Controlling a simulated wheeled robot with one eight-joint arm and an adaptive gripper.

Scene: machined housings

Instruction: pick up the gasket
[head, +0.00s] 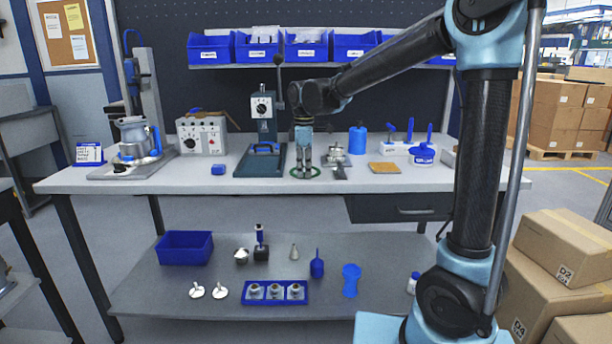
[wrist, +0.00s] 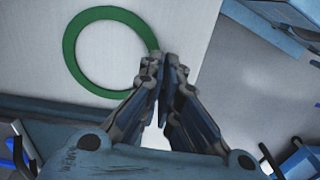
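The gasket is a flat green ring (wrist: 70,48) in the wrist view, over a pale surface. In the head view the gasket (head: 318,175) shows as a thin green ring at the middle of the bench top, partly covered by my gripper. My gripper (head: 304,174) points straight down there. In the wrist view the fingertips of my gripper (wrist: 163,62) are close together at the ring's right rim and hide a short part of it. I cannot tell whether the rim is pinched between them or whether the ring is off the surface.
A dark green press (head: 263,135) stands just left of my gripper on the bench (head: 215,185). Small metal parts (head: 338,158), a blue cylinder (head: 357,140) and a tan pad (head: 389,168) are to its right. The bench's front strip is mostly clear.

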